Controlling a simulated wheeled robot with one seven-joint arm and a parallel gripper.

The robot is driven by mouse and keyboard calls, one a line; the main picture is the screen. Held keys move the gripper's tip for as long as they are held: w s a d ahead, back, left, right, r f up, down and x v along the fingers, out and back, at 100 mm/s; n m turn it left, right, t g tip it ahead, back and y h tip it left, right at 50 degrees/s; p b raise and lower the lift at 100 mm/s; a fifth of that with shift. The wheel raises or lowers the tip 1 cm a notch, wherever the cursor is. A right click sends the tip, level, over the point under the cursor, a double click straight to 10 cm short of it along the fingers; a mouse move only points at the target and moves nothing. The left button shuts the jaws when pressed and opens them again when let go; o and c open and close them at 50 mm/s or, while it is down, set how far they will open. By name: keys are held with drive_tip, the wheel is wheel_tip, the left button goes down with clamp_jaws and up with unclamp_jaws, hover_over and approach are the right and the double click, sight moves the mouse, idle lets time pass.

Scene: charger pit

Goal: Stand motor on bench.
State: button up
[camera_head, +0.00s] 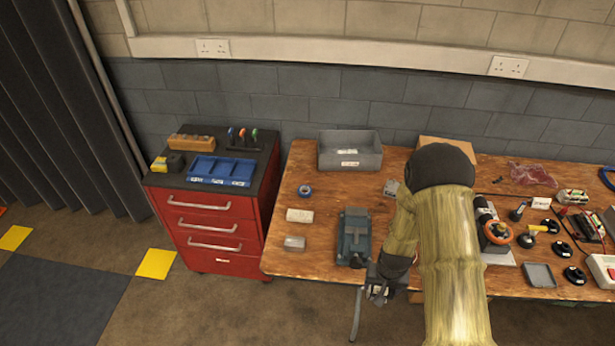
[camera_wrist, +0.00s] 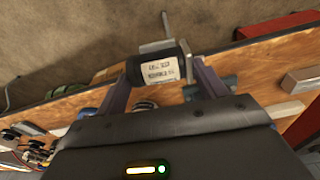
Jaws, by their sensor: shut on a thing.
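My gripper (camera_wrist: 161,66) is shut on the motor (camera_wrist: 157,72), a dark cylinder with a white printed label, held between the two fingers in the wrist view. A pale grey rod stands out beyond the motor in that view; I cannot tell whether it belongs to the motor. In the head view my gripper (camera_head: 378,288) is over the front edge of the wooden bench (camera_head: 332,257), just right of and in front of the vice. The motor is mostly hidden there by my wrist. The bench also shows in the wrist view (camera_wrist: 262,56).
A grey-blue vice (camera_head: 354,235) stands near the front edge. Tools crowd the right side. A red drawer cabinet (camera_head: 210,228) stands at left. Bare wood lies left of the vice.

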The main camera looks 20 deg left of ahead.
drive_tip(key=s+d+f+m, duration=0.1)
drive_tip(key=s+d+f, duration=0.1)
drive_tip(key=d+f, duration=0.9)
drive_tip(key=shift+d+f+m, duration=0.3)
drive_tip(key=shift+d, duration=0.3)
drive_tip(key=shift+w+a, duration=0.1)
drive_tip(key=shift+a, duration=0.05)
